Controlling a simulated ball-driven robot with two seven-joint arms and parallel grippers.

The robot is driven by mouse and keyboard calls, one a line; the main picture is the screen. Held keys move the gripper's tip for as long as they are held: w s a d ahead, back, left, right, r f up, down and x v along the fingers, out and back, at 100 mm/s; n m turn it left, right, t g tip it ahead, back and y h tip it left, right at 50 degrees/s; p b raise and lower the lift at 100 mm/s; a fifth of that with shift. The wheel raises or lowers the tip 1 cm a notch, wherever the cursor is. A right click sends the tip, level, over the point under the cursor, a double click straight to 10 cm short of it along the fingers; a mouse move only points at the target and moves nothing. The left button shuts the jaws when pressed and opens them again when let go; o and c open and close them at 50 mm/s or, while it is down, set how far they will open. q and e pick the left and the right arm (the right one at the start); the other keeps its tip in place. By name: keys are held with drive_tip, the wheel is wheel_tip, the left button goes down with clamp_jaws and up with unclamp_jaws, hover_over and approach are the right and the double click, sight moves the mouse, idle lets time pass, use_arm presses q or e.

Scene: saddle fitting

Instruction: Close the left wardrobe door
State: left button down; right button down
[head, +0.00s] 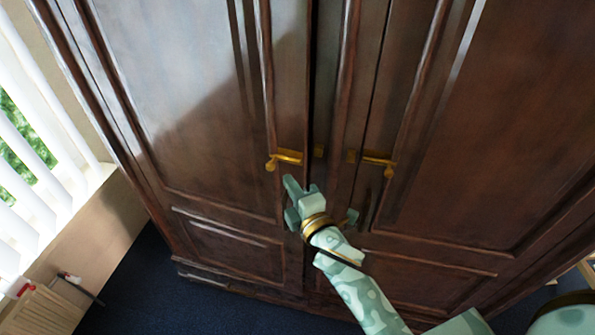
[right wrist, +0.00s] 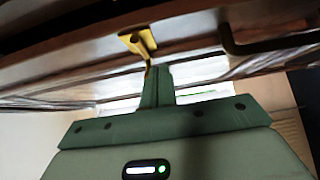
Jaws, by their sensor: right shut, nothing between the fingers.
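The dark brown wooden wardrobe fills most of the head view. Its left door (head: 195,110) has a brass handle (head: 288,157) near its inner edge. A dark vertical gap runs between this door and the right door (head: 475,150); I cannot tell for sure whether the left door stands slightly ajar. My right gripper (head: 293,188) is shut and empty in front of the left door's inner edge, just below its handle. In the right wrist view its fingers (right wrist: 157,80) are together, with a brass handle (right wrist: 138,42) just past the tips. My left gripper is not in view.
A window with white blinds (head: 35,160) and a radiator (head: 42,308) are at the left. Blue carpet (head: 140,275) lies clear in front of the wardrobe's lower left.

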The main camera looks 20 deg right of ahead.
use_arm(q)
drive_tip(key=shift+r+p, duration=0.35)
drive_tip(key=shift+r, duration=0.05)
use_arm(e)
drive_tip(key=shift+w+d, duration=0.6)
drive_tip(key=shift+w, duration=0.2)
drive_tip(key=shift+w+d, duration=0.6)
drive_tip(key=shift+w, duration=0.15)
